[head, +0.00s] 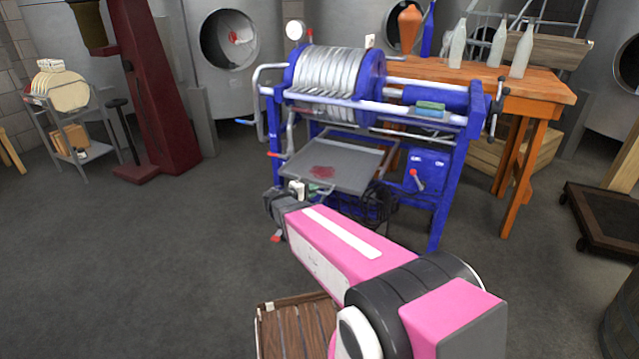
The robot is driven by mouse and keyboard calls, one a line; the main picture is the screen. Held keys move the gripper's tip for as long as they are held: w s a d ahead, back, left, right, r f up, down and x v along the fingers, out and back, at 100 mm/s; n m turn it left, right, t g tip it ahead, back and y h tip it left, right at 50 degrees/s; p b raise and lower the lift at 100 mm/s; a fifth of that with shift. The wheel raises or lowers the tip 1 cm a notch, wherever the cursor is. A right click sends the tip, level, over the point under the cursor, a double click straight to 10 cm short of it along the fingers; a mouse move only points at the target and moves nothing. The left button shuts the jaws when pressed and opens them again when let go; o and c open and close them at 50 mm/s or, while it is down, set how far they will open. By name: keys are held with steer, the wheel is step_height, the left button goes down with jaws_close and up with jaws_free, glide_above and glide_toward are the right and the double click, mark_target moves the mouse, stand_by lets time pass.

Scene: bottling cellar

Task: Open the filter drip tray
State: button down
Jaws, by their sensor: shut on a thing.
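The blue plate filter stands in the middle of the head view, with a stack of pale round plates (335,78) on top. Its filter drip tray (345,160), a flat grey tray with a dark red stain, sits below the plates and sticks out from the frame toward me. My pink arm reaches to the tray's near left end. My gripper (297,190) is there at the tray's near edge, shut on the tray. The fingertips and the exact gripped part are small and mostly hidden by the wrist.
A blue box with a red lever (416,179) hangs right of the tray, with dark cables below. An orange wooden table (545,85) with bottles stands behind right. A slatted wooden crate (290,330) is near me.

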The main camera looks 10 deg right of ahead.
steer(key=shift+s+a, duration=0.9)
steer(key=shift+s, duration=0.25)
steer(key=c, duration=1.2)
jaws_free()
steer(key=shift+o, duration=0.2)
steer(key=v, duration=1)
steer(key=shift+s+a, duration=0.2)
steer(key=shift+a, duration=0.15)
steer(key=shift+d, duration=0.1)
